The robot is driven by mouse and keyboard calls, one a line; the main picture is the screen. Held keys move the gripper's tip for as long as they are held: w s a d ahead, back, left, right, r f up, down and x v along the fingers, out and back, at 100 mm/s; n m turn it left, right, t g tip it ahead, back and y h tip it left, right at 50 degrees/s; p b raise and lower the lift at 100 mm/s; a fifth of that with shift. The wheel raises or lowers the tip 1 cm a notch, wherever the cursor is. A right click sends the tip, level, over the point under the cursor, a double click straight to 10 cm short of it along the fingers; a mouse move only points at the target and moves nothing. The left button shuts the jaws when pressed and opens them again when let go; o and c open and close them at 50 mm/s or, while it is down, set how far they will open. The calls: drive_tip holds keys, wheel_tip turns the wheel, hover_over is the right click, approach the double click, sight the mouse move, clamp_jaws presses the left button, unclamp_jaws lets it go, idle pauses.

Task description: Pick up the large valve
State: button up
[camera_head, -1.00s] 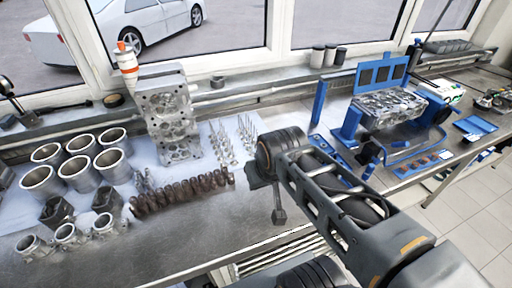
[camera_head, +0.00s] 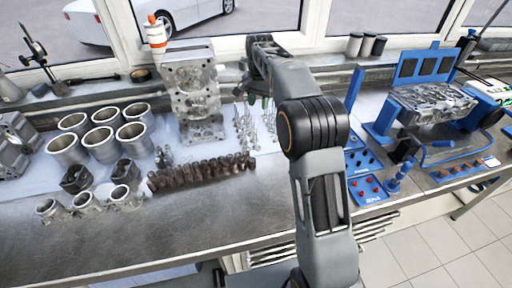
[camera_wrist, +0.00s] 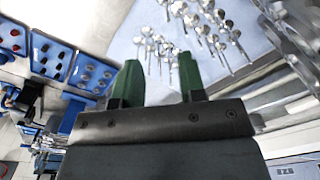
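Several silver valves stand upright in rows on the pale cloth, at the centre of the head view (camera_head: 244,128) and at the top of the wrist view (camera_wrist: 208,34). In the wrist view their heads differ in size. The larger heads are towards the right, and smaller ones (camera_wrist: 148,42) stand left of them. My gripper (camera_wrist: 158,75) has two green fingers set apart with nothing between them. The valves are beyond the fingertips, apart from them as far as I can tell. In the head view my arm partly hides the gripper (camera_head: 256,97) above the valves.
A cylinder head (camera_head: 193,92) stands left of the valves. Dark springs (camera_head: 200,173) lie in front, with cylinder liners (camera_head: 103,143) further left. Blue trays (camera_head: 366,188) and a blue fixture (camera_head: 428,62) are to the right.

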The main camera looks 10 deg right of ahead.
drive_tip(key=shift+m, duration=0.3)
drive_tip(key=f, duration=0.3)
drive_tip(key=w+f, duration=0.1)
drive_tip(key=f, duration=0.3)
drive_tip(key=w+f, duration=0.1)
drive_tip(key=f, duration=0.2)
drive_tip(key=shift+f, duration=0.25)
drive_tip(key=p, duration=0.1)
hover_over(256, 146)
drive_tip(key=shift+w+d+f, duration=0.1)
drive_tip(key=shift+d+f, duration=0.05)
drive_tip(key=shift+f, duration=2.55)
clamp_jaws()
